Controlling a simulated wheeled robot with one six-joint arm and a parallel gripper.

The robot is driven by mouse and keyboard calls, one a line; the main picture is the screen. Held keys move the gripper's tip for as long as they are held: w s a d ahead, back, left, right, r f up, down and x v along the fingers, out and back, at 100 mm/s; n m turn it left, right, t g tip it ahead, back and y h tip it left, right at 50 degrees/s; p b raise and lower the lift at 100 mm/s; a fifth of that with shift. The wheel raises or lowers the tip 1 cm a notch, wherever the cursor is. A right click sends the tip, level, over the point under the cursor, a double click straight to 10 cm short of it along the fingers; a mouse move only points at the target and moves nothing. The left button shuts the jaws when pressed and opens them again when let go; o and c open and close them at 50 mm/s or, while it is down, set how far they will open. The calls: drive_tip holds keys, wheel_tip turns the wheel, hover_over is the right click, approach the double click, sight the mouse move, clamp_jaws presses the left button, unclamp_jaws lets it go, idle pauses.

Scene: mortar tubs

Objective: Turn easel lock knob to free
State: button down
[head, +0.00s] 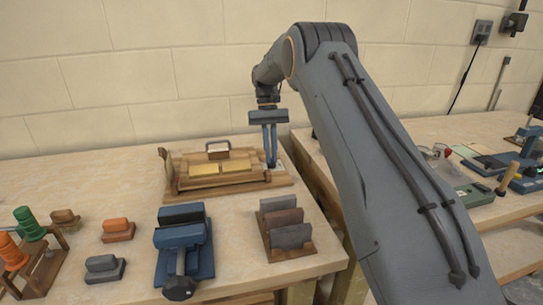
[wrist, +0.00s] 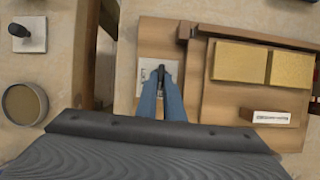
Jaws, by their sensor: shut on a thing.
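The wooden easel (head: 183,184) lies on the bench, with two yellow panels (head: 204,169) on its board. Its board also shows in the wrist view (wrist: 222,98). My gripper (head: 271,163) points down at the easel's right end in the head view. In the wrist view, my gripper (wrist: 161,75) has its blue fingers closed on the small dark lock knob (wrist: 161,70). The knob stands on a pale plate (wrist: 147,72) with faint marks that I cannot read. The fingers partly cover the knob and plate.
A blue stand (head: 184,240) and a wooden rack of grey and brown blocks (head: 285,228) stand in front of the easel. Orange and green spools (head: 28,224) are at the left. A gap separates this bench from the right bench (head: 440,130).

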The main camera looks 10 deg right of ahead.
drive_tip(key=shift+n, duration=0.4)
drive_tip(key=c, duration=1.9)
unclamp_jaws()
drive_tip(key=shift+a, duration=0.1)
drive_tip(key=shift+o, duration=0.2)
drive_tip(key=b+v, duration=0.2)
drive_tip(key=v, duration=0.5)
drive_tip(key=shift+w+r, duration=0.2)
drive_tip(key=shift+r, duration=0.2)
